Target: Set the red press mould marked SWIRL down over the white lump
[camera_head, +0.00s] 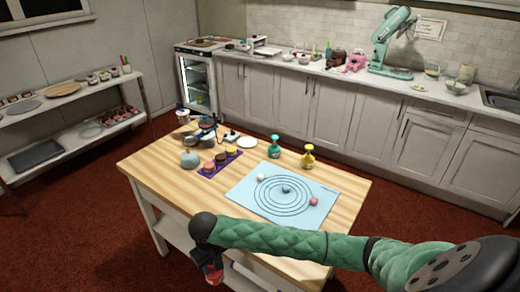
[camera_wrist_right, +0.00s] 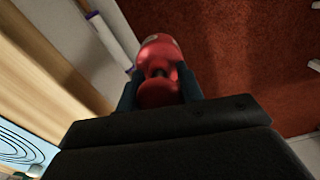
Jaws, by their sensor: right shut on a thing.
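The white lump (camera_head: 261,178) sits on the light blue mat (camera_head: 243,195), on the left part of its printed rings. My right gripper (camera_head: 213,268) is past the table's front edge, low and well apart from the lump. It is shut on a red press mould (camera_head: 216,276), which shows between the fingers in the right wrist view (camera_wrist_right: 160,75). Part of a pale mark shows on the mould, but I cannot read it. My left gripper is not in view.
A blue lump (camera_head: 286,189) and a pink lump (camera_head: 313,202) are also on the mat. A purple tray (camera_head: 206,174) with several small moulds and a grey-blue ball (camera_head: 190,159) stand left of it. A teal bottle (camera_head: 274,147) and a yellow bottle (camera_head: 308,156) stand behind.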

